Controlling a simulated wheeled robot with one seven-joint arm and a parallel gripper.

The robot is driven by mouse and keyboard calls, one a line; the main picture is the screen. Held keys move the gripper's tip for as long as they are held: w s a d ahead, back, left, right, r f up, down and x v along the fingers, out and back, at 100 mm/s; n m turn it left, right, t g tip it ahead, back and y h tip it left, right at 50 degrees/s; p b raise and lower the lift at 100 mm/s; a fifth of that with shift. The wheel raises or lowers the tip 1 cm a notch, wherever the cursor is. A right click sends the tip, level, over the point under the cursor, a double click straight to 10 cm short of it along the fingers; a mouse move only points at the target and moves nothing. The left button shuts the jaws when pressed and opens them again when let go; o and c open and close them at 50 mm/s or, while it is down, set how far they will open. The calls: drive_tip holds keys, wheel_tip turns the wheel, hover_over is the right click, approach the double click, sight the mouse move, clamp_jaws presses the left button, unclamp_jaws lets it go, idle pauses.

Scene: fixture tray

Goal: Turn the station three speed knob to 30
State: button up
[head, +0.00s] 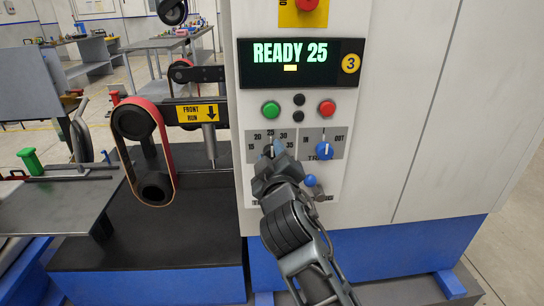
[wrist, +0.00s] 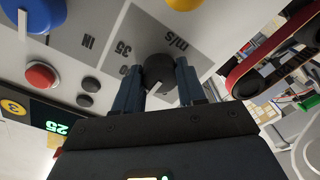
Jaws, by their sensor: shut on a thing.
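The station three speed knob (wrist: 158,70) is black and round, on a grey dial plate marked m/s in the wrist view. My gripper (wrist: 157,84) is shut on it, with one blue-grey finger on each side. In the head view my gripper (head: 273,154) covers most of the knob, and its pointer cannot be made out. The scale numbers 15, 20, 25, 30 and 35 show around it. The display (head: 300,64) above reads READY 25, beside a yellow badge with a 3.
Right of the dial is a blue IN/OUT knob (head: 324,150). Above are a green button (head: 271,109) and a red button (head: 327,107). A red belt loop (head: 153,150) stands at left.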

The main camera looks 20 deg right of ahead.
drive_tip(key=c, duration=0.3)
drive_tip(key=shift+f+m+b, duration=0.1)
drive_tip(key=shift+m+b, duration=0.2)
drive_tip(key=shift+b, duration=0.2)
drive_tip(key=m+b, duration=0.2)
drive_tip(key=b, duration=0.1)
drive_tip(key=shift+f+m, duration=0.15)
drive_tip(key=shift+m, duration=0.25)
drive_tip(key=m+b, duration=0.4)
drive_tip(key=shift+b, duration=0.3)
drive_tip(key=shift+r+m, duration=0.2)
drive_tip(key=shift+m, duration=0.1)
drive_tip(key=o, duration=1)
drive_tip(key=shift+o, duration=0.2)
